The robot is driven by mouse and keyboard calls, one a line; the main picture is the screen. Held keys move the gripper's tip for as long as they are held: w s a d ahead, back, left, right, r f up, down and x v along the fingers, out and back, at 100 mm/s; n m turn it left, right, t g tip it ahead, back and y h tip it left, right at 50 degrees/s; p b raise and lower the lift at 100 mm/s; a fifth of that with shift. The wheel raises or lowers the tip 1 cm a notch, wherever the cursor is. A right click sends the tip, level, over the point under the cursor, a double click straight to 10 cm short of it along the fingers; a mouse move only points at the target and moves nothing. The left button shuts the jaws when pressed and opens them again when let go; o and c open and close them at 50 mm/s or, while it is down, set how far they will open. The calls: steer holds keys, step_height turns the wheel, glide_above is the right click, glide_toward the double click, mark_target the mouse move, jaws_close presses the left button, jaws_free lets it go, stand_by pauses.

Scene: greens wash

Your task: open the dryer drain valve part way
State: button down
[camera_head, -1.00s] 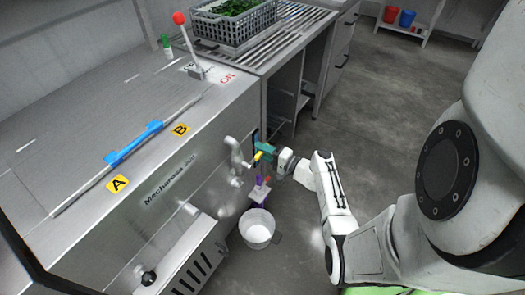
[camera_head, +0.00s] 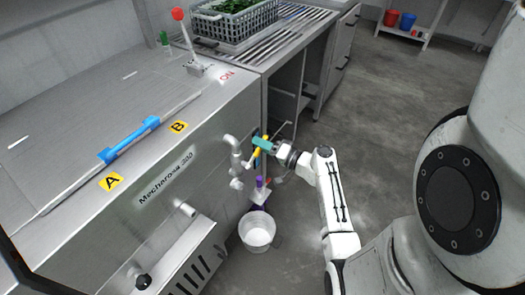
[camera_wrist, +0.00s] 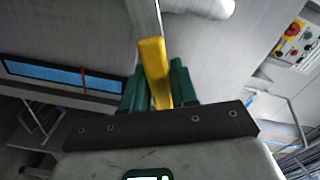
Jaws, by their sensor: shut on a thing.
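The dryer (camera_head: 150,190) is a steel cabinet with labels A and B on top and a drain pipe (camera_head: 236,150) on its right end. The valve's yellow lever (camera_head: 257,155) shows beside the pipe. In the wrist view the yellow lever (camera_wrist: 154,72) runs up from between the green fingers. My gripper (camera_head: 264,146) is shut on the lever; it also fills the lower middle of the wrist view (camera_wrist: 160,92). The fingers cover the lever's end. How far the valve is turned is hard to tell.
A white bucket (camera_head: 257,231) stands on the floor below the pipe. A purple-topped thing (camera_head: 260,185) is just above it. A slatted steel table (camera_head: 275,42) with a grey crate of greens (camera_head: 235,22) is behind. Open floor (camera_head: 385,130) lies to the right.

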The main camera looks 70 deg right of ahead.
steer(key=shift+w+a+r+n+b, duration=0.1)
steer(key=shift+a+r+n+b, duration=0.25)
steer(key=shift+r+n+b, duration=0.4)
steer(key=shift+a+r+n+b, duration=0.2)
steer(key=shift+a+n+b, duration=0.25)
steer(key=shift+n, duration=0.6)
steer(key=shift+d, duration=0.1)
steer(key=c, duration=1)
jaws_free()
steer(key=shift+r, duration=0.1)
steer(key=shift+o, duration=0.2)
steer(key=v, duration=1)
steer(key=shift+s, duration=0.35)
